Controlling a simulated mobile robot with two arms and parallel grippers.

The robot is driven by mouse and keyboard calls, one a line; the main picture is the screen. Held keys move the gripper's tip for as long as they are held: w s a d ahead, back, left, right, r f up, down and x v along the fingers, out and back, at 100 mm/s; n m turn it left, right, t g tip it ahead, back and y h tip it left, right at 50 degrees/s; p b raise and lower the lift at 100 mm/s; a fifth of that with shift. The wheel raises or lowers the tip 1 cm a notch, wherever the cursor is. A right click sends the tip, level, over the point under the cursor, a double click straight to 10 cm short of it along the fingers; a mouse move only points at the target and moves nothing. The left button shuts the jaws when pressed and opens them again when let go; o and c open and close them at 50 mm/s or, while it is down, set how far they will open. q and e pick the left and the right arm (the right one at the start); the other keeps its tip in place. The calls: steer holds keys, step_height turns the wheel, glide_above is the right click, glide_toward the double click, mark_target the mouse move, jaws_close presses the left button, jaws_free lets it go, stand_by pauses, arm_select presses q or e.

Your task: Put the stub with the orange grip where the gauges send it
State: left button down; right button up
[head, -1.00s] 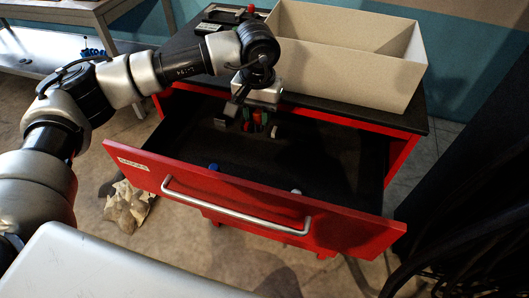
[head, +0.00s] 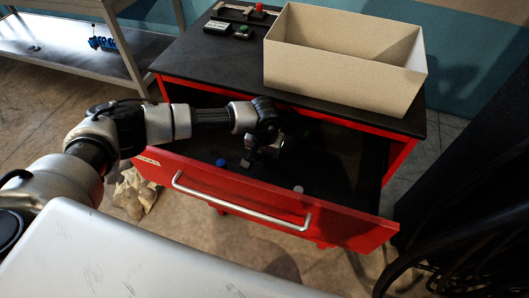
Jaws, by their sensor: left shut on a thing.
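My left gripper (head: 250,160) is low inside the open red drawer (head: 265,204). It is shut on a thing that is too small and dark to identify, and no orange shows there. A blue round end (head: 221,163) shows in the drawer left of the gripper. A pale round end (head: 298,189) shows right of the gripper, near the drawer front. The stub with the orange grip cannot be made out; my wrist and hand cover part of the drawer's back. My right gripper is not in view.
An open cardboard box (head: 345,88) stands on the black cabinet top (head: 205,72). A small device with a green button (head: 242,32) and a fixture with a red knob (head: 259,7) are behind left. The drawer front has a long handle. A bench (head: 85,55) stands at the left.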

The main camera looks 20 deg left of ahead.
arm_select(q)
steer(key=shift+f+b, duration=0.2)
steer(key=shift+b, duration=0.1)
steer(key=c, duration=0.9)
jaws_free()
steer(key=shift+r, duration=0.1)
steer(key=shift+o, duration=0.2)
steer(key=shift+r, duration=0.15)
step_height(320, 180, up, 12)
steer(key=b, duration=0.3)
